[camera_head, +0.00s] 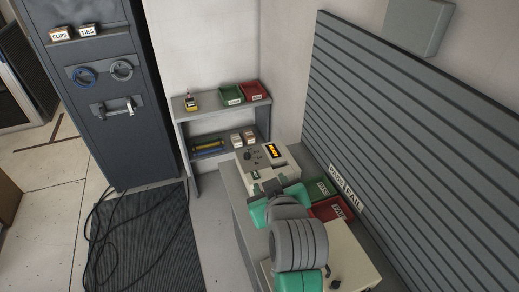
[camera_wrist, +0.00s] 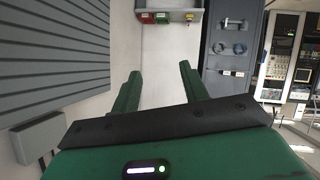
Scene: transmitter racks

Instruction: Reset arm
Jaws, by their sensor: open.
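My gripper (camera_wrist: 160,70) shows in the wrist view with its two green fingers spread apart and nothing between them. A pale wall lies beyond the gap. In the head view my grey and green arm reaches over the bench beside the tester box (camera_head: 268,168), which has a lit orange display. The arm hides part of the bench top, and the fingertips are not clear there.
A green bin (camera_head: 321,190) and a red bin (camera_head: 333,209) sit on the bench by the slatted wall (camera_head: 400,120). A shelf unit (camera_head: 182,106) with small bins stands behind. A dark rack (camera_head: 108,100) stands left; cables (camera_head: 97,235) lie on the floor mat.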

